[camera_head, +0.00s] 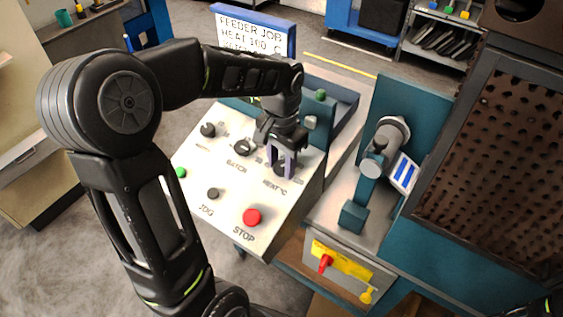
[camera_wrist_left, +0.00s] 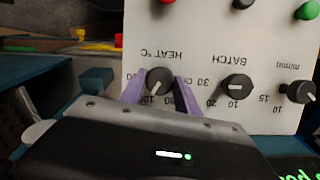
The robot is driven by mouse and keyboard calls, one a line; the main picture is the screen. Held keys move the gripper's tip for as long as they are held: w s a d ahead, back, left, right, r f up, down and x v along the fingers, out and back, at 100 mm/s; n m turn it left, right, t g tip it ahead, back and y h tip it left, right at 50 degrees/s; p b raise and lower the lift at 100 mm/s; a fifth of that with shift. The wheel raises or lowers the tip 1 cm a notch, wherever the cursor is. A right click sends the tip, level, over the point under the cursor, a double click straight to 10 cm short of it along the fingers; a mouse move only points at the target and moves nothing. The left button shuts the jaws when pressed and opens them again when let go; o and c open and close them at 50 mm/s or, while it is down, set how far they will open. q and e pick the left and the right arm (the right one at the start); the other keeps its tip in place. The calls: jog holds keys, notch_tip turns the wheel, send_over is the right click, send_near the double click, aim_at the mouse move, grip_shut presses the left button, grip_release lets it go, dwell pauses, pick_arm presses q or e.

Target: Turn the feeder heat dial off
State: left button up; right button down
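The heat dial (camera_head: 281,170) is a black knob on the white sloped control panel (camera_head: 222,172), above the printed word HEAT °C. In the left wrist view the heat dial (camera_wrist_left: 160,79) appears upside down, its white pointer line slanting toward the lower left, near the 100 mark. My left gripper (camera_head: 282,172) reaches down over it; its purple fingers (camera_wrist_left: 159,82) stand on either side of the dial. Narrow gaps show between fingers and knob, so the gripper looks open around it.
The batch dial (camera_head: 244,147) is beside the heat dial, with another dial (camera_head: 208,130) beyond. A red STOP button (camera_head: 252,217), a black JOG button (camera_head: 213,193) and a green button (camera_head: 181,173) are on the panel. A sign (camera_head: 252,32) reading HEAT 160 C stands behind.

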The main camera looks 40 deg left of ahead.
pick_arm(q)
grip_shut()
jog(key=shift+n, duration=0.4)
jog(key=n+h, duration=0.1)
jog(key=n, duration=0.4)
jog(key=shift+a+h+b, duration=0.15)
jog(key=shift+h+b, duration=0.2)
jog(key=shift+h, duration=0.05)
jog(key=n+t, duration=0.1)
jog(key=n, duration=0.2)
jog(key=n+h, duration=0.1)
jog(key=n, duration=0.2)
jog(key=shift+s+a+t, duration=0.1)
jog(key=shift+s+t, duration=0.05)
jog(key=shift+t, duration=0.25)
jog(key=n, duration=0.2)
jog(key=n+t, duration=0.1)
jog(key=n, duration=0.2)
jog(key=shift+s+t+h, duration=0.15)
jog(key=shift+t+h, duration=0.15)
jog(key=shift+h, duration=0.1)
jog(key=n+t+p, duration=0.1)
jog(key=n+p, duration=0.1)
jog(key=n, duration=0.2)
jog(key=shift+s+n, duration=0.1)
jog(key=shift+n, duration=0.3)
jog(key=shift+f+n+t+y+p, duration=0.1)
jog(key=shift+n+t+y+p, duration=0.3)
jog(key=shift+n, duration=0.6)
